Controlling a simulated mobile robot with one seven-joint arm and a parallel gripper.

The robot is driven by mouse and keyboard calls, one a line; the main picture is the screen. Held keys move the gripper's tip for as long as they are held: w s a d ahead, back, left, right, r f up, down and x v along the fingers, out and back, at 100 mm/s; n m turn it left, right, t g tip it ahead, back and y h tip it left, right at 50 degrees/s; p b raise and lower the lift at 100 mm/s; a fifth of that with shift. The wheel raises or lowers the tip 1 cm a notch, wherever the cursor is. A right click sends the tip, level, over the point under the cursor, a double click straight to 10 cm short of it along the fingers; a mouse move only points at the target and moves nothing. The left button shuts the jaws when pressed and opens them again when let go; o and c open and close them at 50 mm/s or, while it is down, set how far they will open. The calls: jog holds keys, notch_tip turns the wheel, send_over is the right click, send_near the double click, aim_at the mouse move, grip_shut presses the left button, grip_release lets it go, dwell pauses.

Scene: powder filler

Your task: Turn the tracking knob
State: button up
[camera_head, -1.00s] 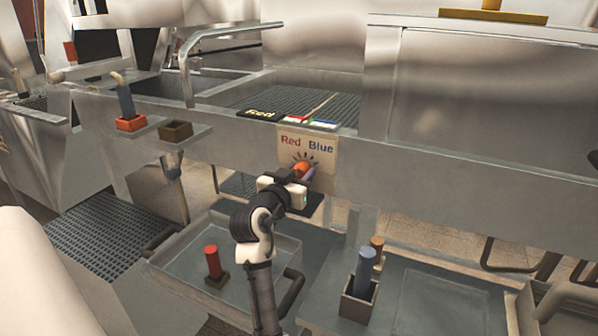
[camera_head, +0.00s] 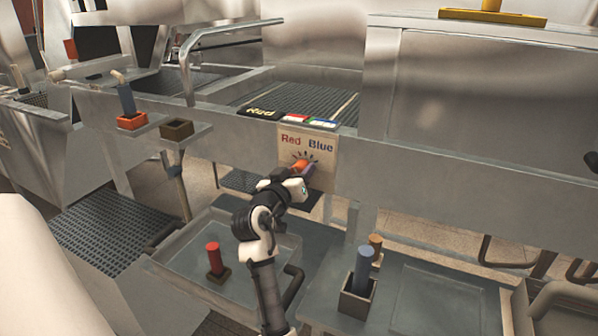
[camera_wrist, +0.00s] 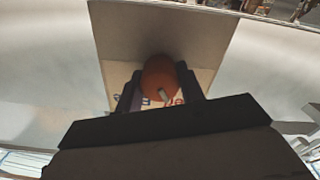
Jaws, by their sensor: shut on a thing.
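The tracking knob (camera_head: 300,163) is a round orange knob on a pale panel (camera_head: 320,172) marked "Red" and "Blue", with dark tick marks around the knob. The panel is on the front of the metal machine. My gripper (camera_head: 297,169) is at the knob with its dark fingers closed around it, partly hiding it. In the wrist view the knob (camera_wrist: 159,78) sits between the two fingers, and a small pale mark shows on its face. The lower part of the panel is hidden by my gripper.
Below are a tray with a red peg (camera_head: 213,257) and a blue-grey peg (camera_head: 363,272) in a square holder. Left of the panel are an orange holder (camera_head: 131,121) and a brown block (camera_head: 176,129).

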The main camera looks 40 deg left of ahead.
jog(key=shift+f, duration=0.1)
jog(key=o, duration=1)
jog(key=b+v, duration=0.3)
jog(key=v, duration=1.1)
jog(key=shift+w+d, duration=0.1)
